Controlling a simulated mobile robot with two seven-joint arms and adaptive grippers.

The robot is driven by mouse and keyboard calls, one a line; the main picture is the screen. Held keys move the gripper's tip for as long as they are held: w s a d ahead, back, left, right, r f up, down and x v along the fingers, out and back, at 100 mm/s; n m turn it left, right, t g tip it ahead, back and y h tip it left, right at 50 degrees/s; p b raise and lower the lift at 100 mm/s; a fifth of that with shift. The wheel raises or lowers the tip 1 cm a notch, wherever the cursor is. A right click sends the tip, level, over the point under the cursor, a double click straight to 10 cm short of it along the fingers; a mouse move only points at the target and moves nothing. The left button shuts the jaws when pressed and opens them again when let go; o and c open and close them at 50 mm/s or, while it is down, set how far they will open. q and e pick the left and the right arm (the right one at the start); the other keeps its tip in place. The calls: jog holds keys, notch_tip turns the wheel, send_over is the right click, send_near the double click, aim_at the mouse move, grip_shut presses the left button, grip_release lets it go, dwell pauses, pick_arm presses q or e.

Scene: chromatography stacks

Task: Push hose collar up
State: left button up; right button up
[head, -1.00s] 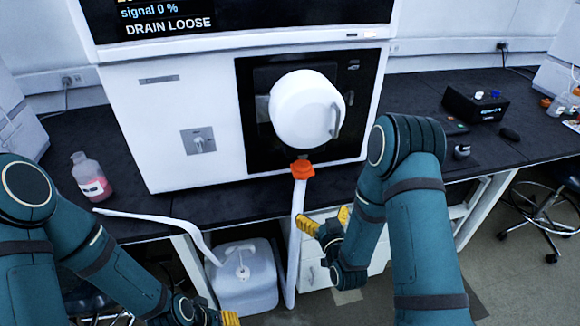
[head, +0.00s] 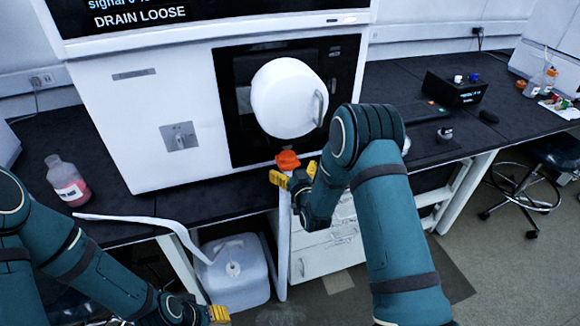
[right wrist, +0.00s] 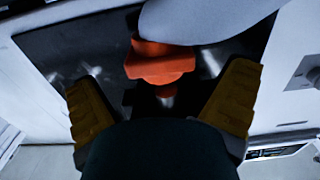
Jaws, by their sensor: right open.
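The orange hose collar (head: 287,160) sits under the round white housing (head: 289,97) on the front of the white instrument. A pale hose (head: 284,240) hangs down below it. My right gripper (head: 293,176) is open, just below the collar in the head view. In the right wrist view the collar (right wrist: 158,62) shows ahead, between and beyond the two yellow fingers (right wrist: 165,98), apart from both. The housing covers the collar's top there. My left gripper (head: 218,314) is at the bottom edge, partly cut off, and its jaws cannot be made out.
A white jug (head: 233,270) stands below the bench, beside the hose. A second white tube (head: 140,219) lies over the bench edge. A bottle of pink liquid (head: 68,182) stands at the left. A black box (head: 455,88) is on the bench at the right. The instrument's screen reads DRAIN LOOSE.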

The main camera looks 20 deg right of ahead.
aim_at(289, 150)
jog(key=shift+w+a, duration=0.1)
jog(key=shift+w, duration=0.75)
jog(key=shift+c, duration=0.3)
jog(key=c, duration=1.2)
jog(key=shift+r+p, duration=0.7)
jog(key=shift+r, duration=1.8)
jog(key=o, duration=1.3)
jog(key=shift+c, duration=0.2)
jog(key=s, duration=1.2)
jog(key=shift+d, duration=0.25)
